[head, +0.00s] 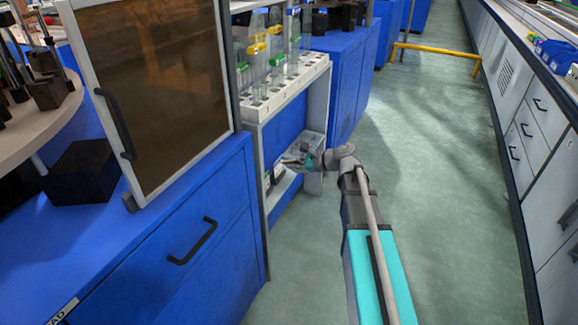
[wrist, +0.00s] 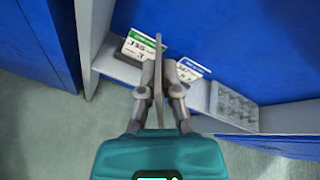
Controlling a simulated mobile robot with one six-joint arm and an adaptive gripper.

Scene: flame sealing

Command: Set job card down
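My gripper (wrist: 159,76) is shut on a thin grey card (wrist: 158,52), seen edge-on in the wrist view, so its face is hidden. I take it for the job card. It stands up between the two fingers, over a low shelf (wrist: 112,65). In the head view my gripper (head: 294,160) reaches into the shelf bay beneath the tube rack. The contact between the held card and the shelf cannot be told.
A green-topped printed card (wrist: 140,46) lies left of the held card, and a blue-topped one (wrist: 188,70) right of it. Above is a tube rack (head: 262,106). A blue cabinet (head: 190,250) stands left; the aisle floor (head: 450,200) is clear.

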